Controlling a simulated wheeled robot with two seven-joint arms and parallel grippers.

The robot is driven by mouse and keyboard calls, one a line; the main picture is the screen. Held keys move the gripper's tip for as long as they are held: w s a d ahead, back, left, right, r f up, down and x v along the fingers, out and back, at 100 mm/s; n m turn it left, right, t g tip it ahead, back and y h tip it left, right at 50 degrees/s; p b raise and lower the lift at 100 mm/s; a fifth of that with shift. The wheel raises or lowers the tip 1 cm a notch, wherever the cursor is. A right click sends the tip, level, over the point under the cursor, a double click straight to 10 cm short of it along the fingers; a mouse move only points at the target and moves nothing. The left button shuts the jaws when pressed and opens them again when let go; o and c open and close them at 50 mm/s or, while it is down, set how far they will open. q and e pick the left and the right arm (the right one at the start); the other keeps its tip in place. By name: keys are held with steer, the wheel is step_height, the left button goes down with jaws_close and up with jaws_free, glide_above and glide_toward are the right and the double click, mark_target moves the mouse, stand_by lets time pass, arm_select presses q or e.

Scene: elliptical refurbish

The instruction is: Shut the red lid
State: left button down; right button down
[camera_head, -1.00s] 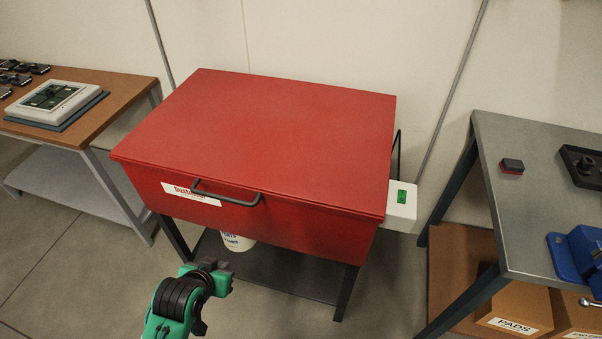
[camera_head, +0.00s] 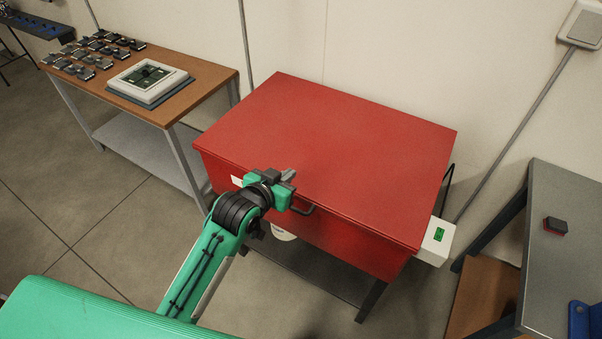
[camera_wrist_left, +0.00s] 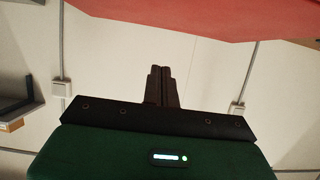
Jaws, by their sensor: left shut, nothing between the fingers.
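The red lid (camera_head: 340,150) lies flat and closed on top of the red box (camera_head: 345,235), which stands on dark legs. A dark handle (camera_head: 306,210) on the front shows only in part behind my arm. My left gripper (camera_head: 290,174) is at the front edge of the lid in the head view; whether it touches cannot be told. Its fingers are together and empty in the left wrist view (camera_wrist_left: 161,85). A red surface, likely the lid (camera_wrist_left: 220,18), fills the top of that view, apart from the fingertips in the picture. My right gripper is not in view.
A brown table (camera_head: 205,85) with a white framed board (camera_head: 148,80) and several small devices stands at the left. A grey table (camera_head: 570,240) with a small dark block stands at the right. A white box with a green switch (camera_head: 437,240) is on the red box's right side.

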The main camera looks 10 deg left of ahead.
arm_select(q)
steer(key=p, duration=0.2)
glide_above(299, 189)
steer(key=s+d, duration=0.1)
steer(key=s, duration=0.2)
step_height(299, 189, down, 2)
step_height(299, 189, down, 5)
steer(key=shift+r+p, duration=0.1)
steer(key=shift+p, duration=0.75)
steer(key=shift+t, duration=0.4)
steer(key=f+b, duration=0.4)
steer(key=shift+s+f, duration=0.3)
steer(key=shift+f, duration=0.05)
